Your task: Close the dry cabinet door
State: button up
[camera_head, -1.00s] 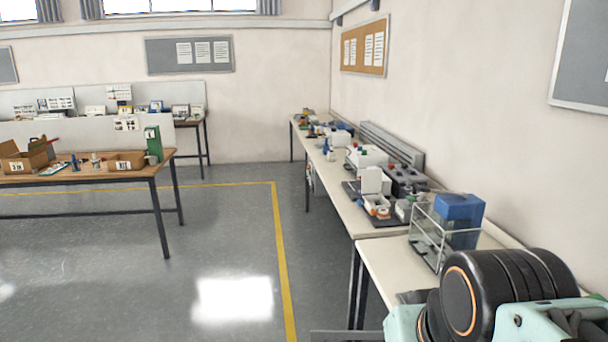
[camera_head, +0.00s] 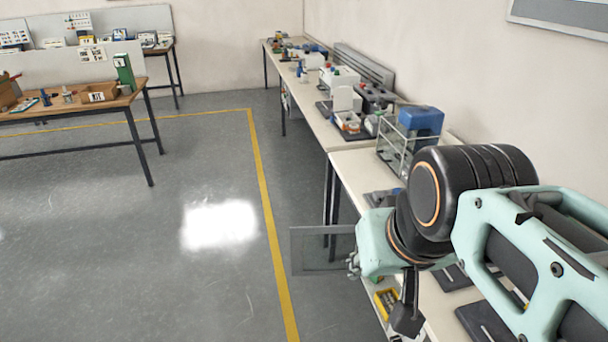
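A see-through flat panel (camera_head: 312,252) with a thin grey frame, which looks like the dry cabinet door, sticks out to the left from the front of the near bench. It stands open over the floor. Its right end is hidden behind my arm, and the cabinet body is mostly hidden too. My arm reaches in from the right, to the right of the panel. A dark part at its lower end, which looks like my gripper (camera_head: 408,318), hangs in front of the bench edge. Its fingers cannot be made out, and I cannot tell whether it touches anything.
The near bench (camera_head: 352,160) holds a clear box frame (camera_head: 393,150) and a blue-topped device (camera_head: 421,124). A yellow item (camera_head: 387,303) shows low beside my arm. Equipment lines the farther bench along the wall. The grey floor (camera_head: 190,180) to the left is clear, with a yellow line.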

aim_at(295, 233)
jog(key=k+z, duration=0.1)
jog(key=k, duration=0.65)
jog(key=k+z, duration=0.1)
jog(key=z, duration=2.35)
jog(key=j+z, duration=0.2)
jog(key=z, duration=0.15)
jog(key=j+z, duration=0.2)
jog(key=z, duration=0.15)
jog(key=k+j, duration=0.15)
jog(key=j, duration=0.2)
jog(key=k+j, duration=0.1)
jog(key=j, duration=0.3)
jog(key=k+j, duration=0.15)
jog(key=j, duration=0.2)
jog(key=k+j, duration=0.15)
jog(key=j, duration=0.25)
jog(key=k+j, duration=0.15)
jog(key=j, duration=0.2)
jog(key=k+j, duration=0.1)
jog(key=j, duration=0.25)
jog(key=k+j, duration=0.15)
jog(key=j, duration=0.25)
jog(key=k+j, duration=0.15)
jog(key=j, duration=0.2)
